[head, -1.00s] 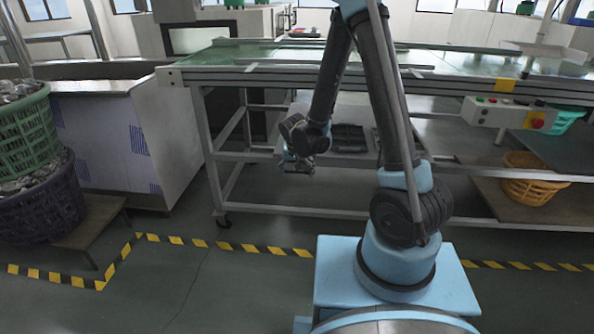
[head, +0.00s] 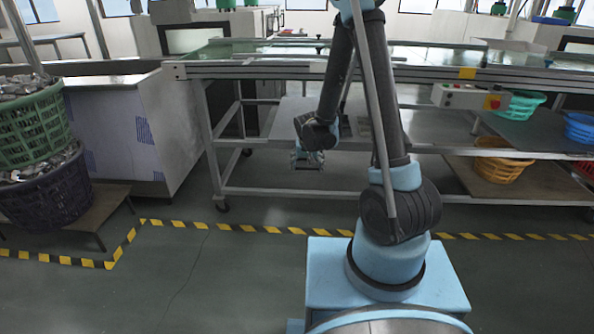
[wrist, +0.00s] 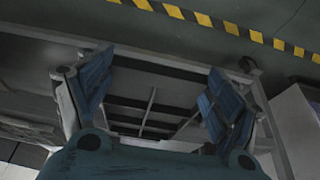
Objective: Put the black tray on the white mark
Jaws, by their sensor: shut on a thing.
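My gripper (head: 307,160) hangs in front of the lower shelf of the long workbench in the head view. In the wrist view its two blue fingers (wrist: 158,98) stand wide apart on either side of a dark framed tray with thin dividers, which I take to be the black tray (wrist: 133,87). The gripper is shut on it. In the head view the held tray is too small and dark to make out clearly. I cannot make out the white mark in either view.
The workbench (head: 240,71) has a lower shelf rail (head: 280,193) close behind the gripper. A green basket (head: 35,125) over a dark basket (head: 45,195) stands at left, beside a metal cabinet (head: 120,130). An orange basket (head: 503,165) sits at right. Floor before the striped tape is clear.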

